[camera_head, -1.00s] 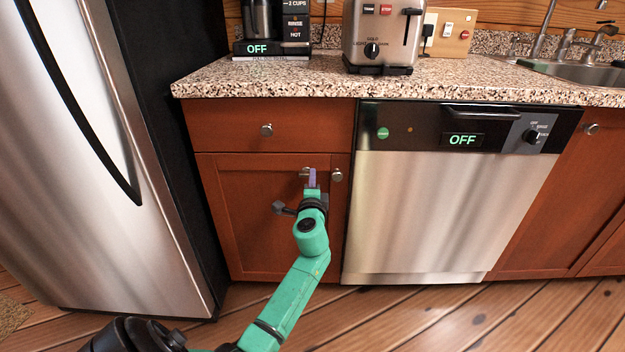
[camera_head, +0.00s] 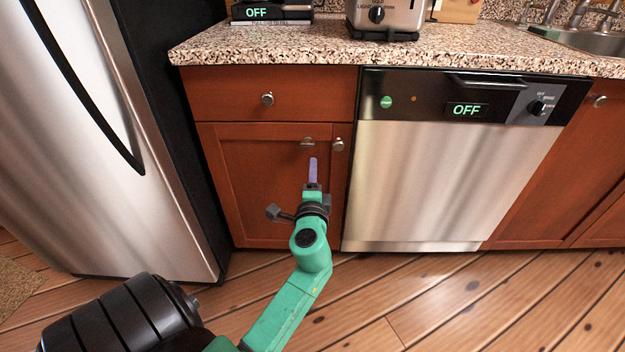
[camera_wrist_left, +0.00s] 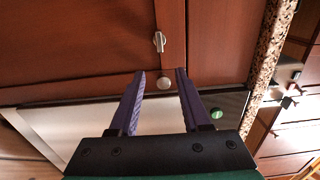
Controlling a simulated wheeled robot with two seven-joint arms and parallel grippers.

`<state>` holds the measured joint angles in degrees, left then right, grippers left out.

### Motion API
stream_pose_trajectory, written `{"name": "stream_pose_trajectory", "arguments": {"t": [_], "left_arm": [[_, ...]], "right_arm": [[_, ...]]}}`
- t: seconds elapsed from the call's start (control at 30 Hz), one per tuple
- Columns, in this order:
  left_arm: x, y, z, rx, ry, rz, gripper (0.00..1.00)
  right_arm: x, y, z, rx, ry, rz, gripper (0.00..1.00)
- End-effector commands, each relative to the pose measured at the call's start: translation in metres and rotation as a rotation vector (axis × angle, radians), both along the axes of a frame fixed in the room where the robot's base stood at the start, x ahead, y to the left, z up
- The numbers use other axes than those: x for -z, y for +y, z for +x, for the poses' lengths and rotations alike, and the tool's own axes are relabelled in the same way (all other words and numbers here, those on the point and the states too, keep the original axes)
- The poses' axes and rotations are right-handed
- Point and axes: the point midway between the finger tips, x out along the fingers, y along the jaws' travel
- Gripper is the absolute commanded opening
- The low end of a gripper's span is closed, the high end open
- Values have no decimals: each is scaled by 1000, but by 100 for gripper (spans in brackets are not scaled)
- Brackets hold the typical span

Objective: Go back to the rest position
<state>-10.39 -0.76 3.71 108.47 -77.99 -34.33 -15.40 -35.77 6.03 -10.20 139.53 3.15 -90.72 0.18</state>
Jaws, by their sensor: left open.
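Past the fingertips are a round knob (camera_wrist_left: 164,83) and a second metal knob (camera_wrist_left: 159,41); the fingers look apart from both. My right gripper is not in view.
The steel dishwasher (camera_head: 440,180), showing OFF, stands right of the cabinet. A steel fridge (camera_head: 110,150) stands at the left. A speckled counter (camera_head: 270,45) holds a toaster (camera_head: 383,18). The wooden floor (camera_head: 450,300) in front is clear.

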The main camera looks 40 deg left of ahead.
Motion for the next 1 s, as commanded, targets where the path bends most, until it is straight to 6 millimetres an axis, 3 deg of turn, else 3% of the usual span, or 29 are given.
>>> {"name": "stream_pose_trajectory", "arguments": {"t": [0.2,0.77,0.87,0.97,1.0], "left_arm": [[1,-19,-26,-1,1,-1,48],[1,-19,-28,-4,-1,-11,48],[16,-11,-39,-39,-5,-141,48],[58,-4,-65,-119,22,-449,48],[81,-8,-78,-153,54,-589,48]], "right_arm": [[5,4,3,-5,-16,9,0],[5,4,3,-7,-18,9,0],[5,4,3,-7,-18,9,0],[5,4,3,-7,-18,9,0],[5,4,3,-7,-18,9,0]]}}
